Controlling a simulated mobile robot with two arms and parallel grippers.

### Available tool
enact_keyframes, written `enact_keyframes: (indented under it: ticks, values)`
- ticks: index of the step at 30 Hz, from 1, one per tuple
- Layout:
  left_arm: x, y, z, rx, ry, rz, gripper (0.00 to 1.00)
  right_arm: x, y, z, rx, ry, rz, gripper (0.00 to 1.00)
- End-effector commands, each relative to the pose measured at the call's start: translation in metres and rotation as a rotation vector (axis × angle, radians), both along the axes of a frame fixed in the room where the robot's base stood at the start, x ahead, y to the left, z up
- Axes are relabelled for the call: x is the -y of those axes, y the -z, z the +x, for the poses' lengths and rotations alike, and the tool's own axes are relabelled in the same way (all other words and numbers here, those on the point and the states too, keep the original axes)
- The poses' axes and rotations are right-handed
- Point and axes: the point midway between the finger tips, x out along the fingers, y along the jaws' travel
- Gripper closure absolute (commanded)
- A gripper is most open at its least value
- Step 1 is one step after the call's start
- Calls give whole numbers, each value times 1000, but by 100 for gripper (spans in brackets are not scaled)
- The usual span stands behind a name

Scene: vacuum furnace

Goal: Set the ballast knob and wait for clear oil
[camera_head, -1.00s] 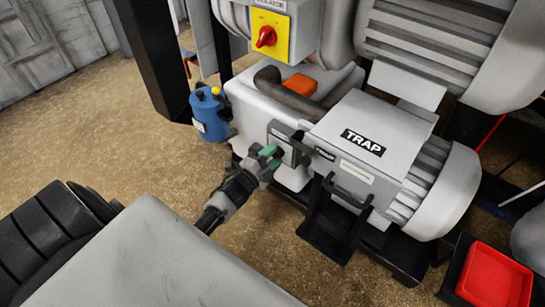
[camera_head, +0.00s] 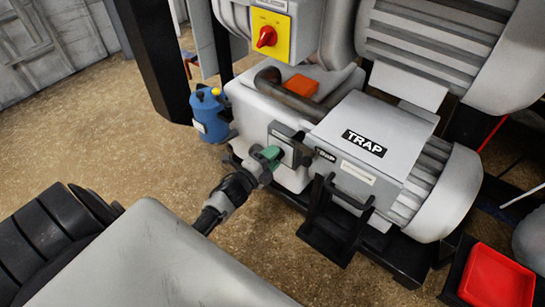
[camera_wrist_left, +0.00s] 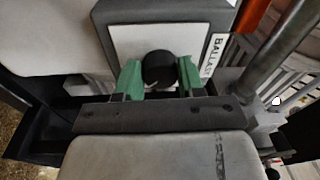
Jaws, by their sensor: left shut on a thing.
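The ballast knob (camera_wrist_left: 160,70) is a round black knob on a white square plate with a grey surround. A partly cut-off label (camera_wrist_left: 214,54) beginning "BALLA" stands to its right in the left wrist view. My left gripper (camera_wrist_left: 159,77) has its green fingertips on either side of the knob and is shut on it. In the head view my left gripper (camera_head: 267,156) reaches the small plate on the pump's front, and the knob is hidden behind the fingers there. No oil can be made out in either view. My right gripper is not in view.
The grey box labelled TRAP (camera_head: 372,128) stands right of my left gripper, with a black bracket (camera_head: 335,225) below. A yellow panel with a red switch (camera_head: 267,36) is above. A blue canister (camera_head: 210,115) stands left, and a red tray (camera_head: 497,280) lies lower right.

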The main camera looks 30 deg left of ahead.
Motion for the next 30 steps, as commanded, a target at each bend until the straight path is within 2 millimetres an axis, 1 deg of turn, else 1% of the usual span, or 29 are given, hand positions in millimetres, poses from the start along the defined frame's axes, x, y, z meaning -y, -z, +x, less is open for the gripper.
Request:
enact_keyframes:
  ticks: [3,4,6,9,17,20,23,30]
  values:
    - [0,1,-1,-2,1,3,85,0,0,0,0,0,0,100]
    - [0,1,-1,-2,1,3,60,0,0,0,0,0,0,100]
    - [0,1,-1,-3,1,2,49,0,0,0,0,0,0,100]
    - [0,1,0,-2,1,1,36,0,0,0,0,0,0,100]
    - [0,0,-1,-1,1,0,36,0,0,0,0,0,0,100]
    - [-1,1,-7,-1,0,0,36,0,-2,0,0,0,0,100]
    - [-3,1,-22,-3,1,0,36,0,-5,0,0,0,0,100]
    - [-11,5,-71,-4,0,0,36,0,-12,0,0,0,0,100]
